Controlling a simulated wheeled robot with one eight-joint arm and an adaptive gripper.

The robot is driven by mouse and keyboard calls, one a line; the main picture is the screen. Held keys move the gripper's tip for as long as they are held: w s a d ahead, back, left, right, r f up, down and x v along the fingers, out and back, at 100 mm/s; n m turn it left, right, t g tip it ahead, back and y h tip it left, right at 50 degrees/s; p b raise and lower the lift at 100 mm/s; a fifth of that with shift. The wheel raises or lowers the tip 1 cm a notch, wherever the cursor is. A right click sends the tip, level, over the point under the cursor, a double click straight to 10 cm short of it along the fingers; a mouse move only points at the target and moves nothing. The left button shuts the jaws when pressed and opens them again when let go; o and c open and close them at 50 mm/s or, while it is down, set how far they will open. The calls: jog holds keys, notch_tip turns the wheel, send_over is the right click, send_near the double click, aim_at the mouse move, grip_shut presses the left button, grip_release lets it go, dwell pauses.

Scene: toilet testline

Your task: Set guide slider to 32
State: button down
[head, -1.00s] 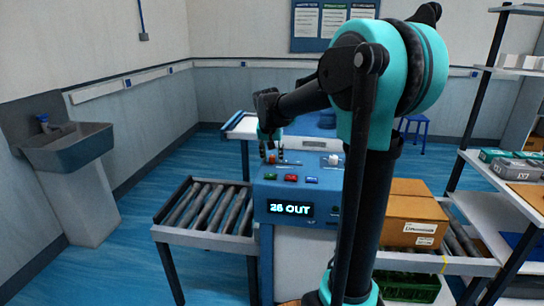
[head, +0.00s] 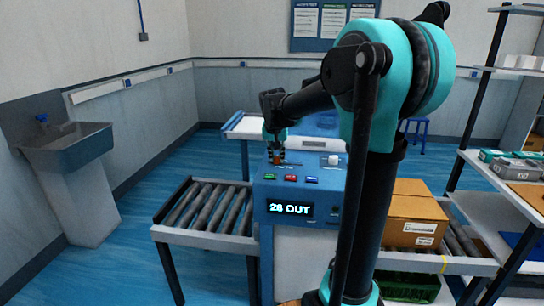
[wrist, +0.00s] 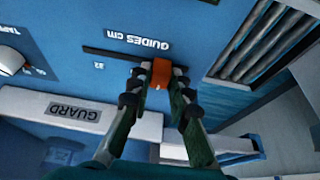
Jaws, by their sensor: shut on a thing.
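The orange guide slider (wrist: 161,73) sits on a dark slot (wrist: 105,54) in the blue machine panel, seen upside down in the wrist view. A 32 mark (wrist: 98,65) is beside the slot, left of the slider there and apart from it. My gripper (wrist: 160,80) is shut on the slider, one finger on each side. In the head view my gripper (head: 277,150) is at the slider on the machine top, left of the white knob (head: 333,160).
A white GUARD bar (wrist: 82,112) runs near the panel in the wrist view. Green, red and blue buttons (head: 291,178) lie in front of the slot. A roller conveyor (head: 205,212) is at left, and a cardboard box (head: 413,215) is at right.

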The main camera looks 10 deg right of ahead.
aim_at(300, 164)
jog(key=s+d, duration=0.1)
jog(key=d, duration=0.4)
jog(key=s+d, duration=0.1)
jog(key=d, duration=0.2)
jog(key=shift+s, duration=0.35)
jog(key=c, duration=1.4)
grip_release()
jog(key=shift+d, duration=0.15)
jog(key=v, duration=1.2)
